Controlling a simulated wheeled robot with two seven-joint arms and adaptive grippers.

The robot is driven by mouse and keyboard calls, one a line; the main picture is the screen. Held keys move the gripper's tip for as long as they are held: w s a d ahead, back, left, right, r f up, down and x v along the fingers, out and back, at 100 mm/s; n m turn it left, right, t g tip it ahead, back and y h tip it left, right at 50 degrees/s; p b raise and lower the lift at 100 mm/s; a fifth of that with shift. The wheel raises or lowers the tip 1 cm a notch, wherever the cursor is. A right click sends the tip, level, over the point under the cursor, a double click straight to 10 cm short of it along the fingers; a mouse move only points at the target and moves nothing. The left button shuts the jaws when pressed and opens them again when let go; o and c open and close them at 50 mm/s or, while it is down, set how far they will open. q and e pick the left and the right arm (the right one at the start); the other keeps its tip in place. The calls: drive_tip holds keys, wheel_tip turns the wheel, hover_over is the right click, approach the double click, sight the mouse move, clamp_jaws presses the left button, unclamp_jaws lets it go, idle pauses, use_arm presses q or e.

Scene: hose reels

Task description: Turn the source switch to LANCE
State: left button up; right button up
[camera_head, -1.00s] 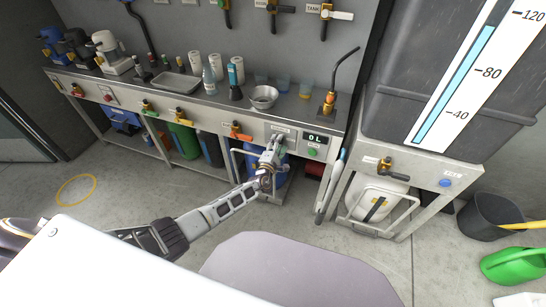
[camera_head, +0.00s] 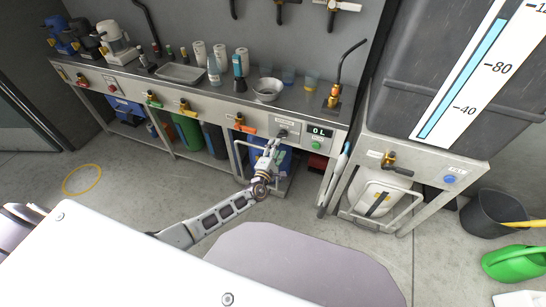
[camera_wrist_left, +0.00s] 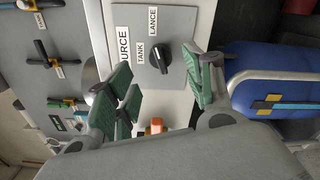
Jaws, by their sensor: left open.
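The source switch is a black rotary knob (camera_wrist_left: 163,62) on a grey plate (camera_wrist_left: 185,22) with the words TANK and LANCE beside it. The plate's heading is partly covered, with "URCE" showing. I cannot tell for certain which word the knob points to. In the head view the knob (camera_head: 283,134) is on the bench's front panel, left of the 0 L display (camera_head: 319,132). My left gripper (camera_head: 275,145) is open and empty, just below and in front of the knob. In the wrist view its green-padded fingers (camera_wrist_left: 157,72) are spread, with the knob visible in the gap. My right gripper is not in view.
A green button (camera_head: 316,146) is below the display. An orange-handled valve (camera_head: 245,128) is left of the switch. A blue container (camera_wrist_left: 265,75) stands under the bench. A white and blue wand (camera_head: 336,178) hangs to the right. The floor in front is clear.

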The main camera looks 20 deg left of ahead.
use_arm(q)
drive_tip(key=shift+s+a, duration=0.1)
drive_tip(key=shift+s, duration=1.9)
drive_tip(key=shift+r, duration=0.1)
wheel_tip(320, 180, up, 22)
drive_tip(key=p, duration=2.2)
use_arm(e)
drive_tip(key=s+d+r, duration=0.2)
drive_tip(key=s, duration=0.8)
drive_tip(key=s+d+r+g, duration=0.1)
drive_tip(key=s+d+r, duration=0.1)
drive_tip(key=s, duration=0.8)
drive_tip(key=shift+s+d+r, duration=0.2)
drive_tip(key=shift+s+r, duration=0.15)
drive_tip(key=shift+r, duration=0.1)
